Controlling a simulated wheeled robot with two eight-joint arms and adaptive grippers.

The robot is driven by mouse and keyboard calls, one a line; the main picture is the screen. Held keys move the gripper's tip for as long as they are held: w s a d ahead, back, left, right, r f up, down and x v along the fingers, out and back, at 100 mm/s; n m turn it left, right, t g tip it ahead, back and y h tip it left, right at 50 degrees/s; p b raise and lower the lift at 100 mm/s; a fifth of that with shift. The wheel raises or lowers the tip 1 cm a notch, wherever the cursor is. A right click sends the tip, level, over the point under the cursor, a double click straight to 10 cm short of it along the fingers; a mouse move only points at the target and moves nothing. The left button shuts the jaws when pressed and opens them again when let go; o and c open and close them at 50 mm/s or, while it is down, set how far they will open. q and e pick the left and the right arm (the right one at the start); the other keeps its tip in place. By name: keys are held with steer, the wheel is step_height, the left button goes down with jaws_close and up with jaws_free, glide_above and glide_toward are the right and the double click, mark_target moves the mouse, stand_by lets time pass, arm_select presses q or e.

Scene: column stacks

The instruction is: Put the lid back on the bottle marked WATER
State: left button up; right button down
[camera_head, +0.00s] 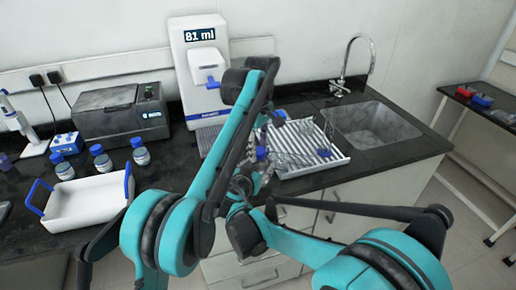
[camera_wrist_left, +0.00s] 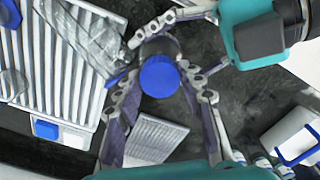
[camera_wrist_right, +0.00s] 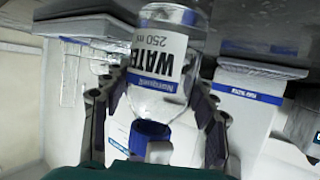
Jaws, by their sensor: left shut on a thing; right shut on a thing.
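The bottle marked WATER (camera_wrist_right: 158,75) fills the middle of the right wrist view, its label upside down in the picture. My right gripper (camera_wrist_right: 155,95) is shut around it, one finger on each side. A blue lid (camera_wrist_left: 160,76) sits between the fingers of my left gripper (camera_wrist_left: 162,85), which is shut on it. Blue also shows at the bottle's neck end in the right wrist view (camera_wrist_right: 150,133); I cannot tell whether the lid is seated or only close. In the head view, both grippers meet in front of the rack, partly hidden by my left arm.
A white drying rack (camera_head: 335,160) lies behind the grippers, beside the sink (camera_head: 372,128). A white tray with blue handles (camera_head: 85,215) and several blue-capped bottles (camera_head: 141,152) stand at left. A dispenser (camera_head: 203,65) reading 81 ml and a grey machine (camera_head: 118,115) stand at the back.

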arm_select(q)
steer(key=m, duration=0.7)
steer(key=shift+m, duration=0.3)
steer(key=m, duration=1.8)
steer(key=shift+f+m, duration=0.1)
steer(key=shift+m, duration=0.2)
steer(key=m, duration=0.4)
steer(key=shift+m, duration=0.4)
steer(key=m, duration=1.1)
steer(key=shift+m, duration=0.3)
steer(key=m, duration=0.5)
steer(key=shift+m, duration=0.3)
